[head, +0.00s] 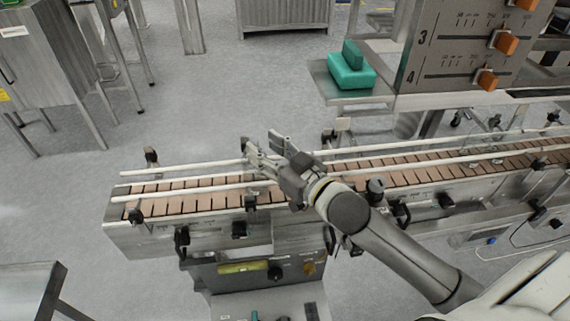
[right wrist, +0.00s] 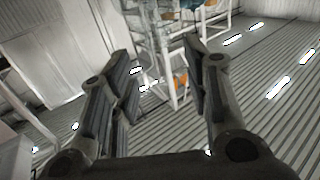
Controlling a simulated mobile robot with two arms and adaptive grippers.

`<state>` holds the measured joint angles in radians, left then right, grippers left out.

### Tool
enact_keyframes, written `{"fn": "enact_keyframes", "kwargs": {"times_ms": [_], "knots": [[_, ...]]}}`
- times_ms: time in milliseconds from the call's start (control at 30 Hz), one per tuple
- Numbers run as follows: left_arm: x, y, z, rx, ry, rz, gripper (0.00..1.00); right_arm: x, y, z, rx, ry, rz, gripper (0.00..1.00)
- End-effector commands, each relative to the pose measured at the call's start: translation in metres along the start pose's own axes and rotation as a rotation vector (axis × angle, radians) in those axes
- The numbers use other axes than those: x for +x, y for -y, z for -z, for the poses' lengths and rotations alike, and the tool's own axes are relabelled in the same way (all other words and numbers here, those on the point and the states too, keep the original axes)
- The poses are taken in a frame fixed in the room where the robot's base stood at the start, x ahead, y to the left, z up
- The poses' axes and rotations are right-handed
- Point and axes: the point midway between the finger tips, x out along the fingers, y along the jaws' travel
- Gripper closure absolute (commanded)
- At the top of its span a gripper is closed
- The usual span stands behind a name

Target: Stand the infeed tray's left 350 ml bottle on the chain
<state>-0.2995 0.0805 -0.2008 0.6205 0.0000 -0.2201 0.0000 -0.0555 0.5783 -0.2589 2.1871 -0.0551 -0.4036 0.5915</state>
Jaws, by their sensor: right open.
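The chain (head: 160,206) is a brown slatted conveyor running from the left to the upper right in the head view, with pale guide rails along both sides. My right gripper (head: 264,146) is above the chain's left half, near the far guide rail, with its fingers spread. In the right wrist view, both fingers of my right gripper (right wrist: 158,65) stand apart with nothing between them. I see no 350 ml bottle in either view, and no bottle stands on the visible chain. I cannot make out the infeed tray for certain. My left gripper is not in view.
Guide rails (head: 185,168) and their black clamps edge the chain. A control panel (head: 255,272) is below its near side. A teal block (head: 350,77) lies on a metal shelf behind, beside a grey panel with orange knobs (head: 507,43). A metal frame (head: 38,290) stands at lower left.

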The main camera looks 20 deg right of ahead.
Motion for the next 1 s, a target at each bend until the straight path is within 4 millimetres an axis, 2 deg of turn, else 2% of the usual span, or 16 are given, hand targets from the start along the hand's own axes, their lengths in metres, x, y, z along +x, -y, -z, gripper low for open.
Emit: {"fn": "enact_keyframes", "kwargs": {"times_ms": [33,200,400,600,1000], "knots": [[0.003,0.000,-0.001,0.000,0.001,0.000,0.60,-0.010,0.001,-0.003,0.000,0.003,0.001,0.56],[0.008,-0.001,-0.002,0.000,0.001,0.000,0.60,-0.037,0.001,-0.002,0.000,0.002,0.001,0.56],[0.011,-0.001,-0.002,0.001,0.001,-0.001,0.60,-0.058,0.000,-0.001,0.000,0.001,0.000,0.56],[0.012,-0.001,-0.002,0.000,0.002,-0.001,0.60,-0.065,0.000,0.001,-0.001,-0.001,0.000,0.56],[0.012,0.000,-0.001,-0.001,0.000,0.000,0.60,-0.066,0.000,-0.001,0.000,0.004,-0.003,0.56]]}}
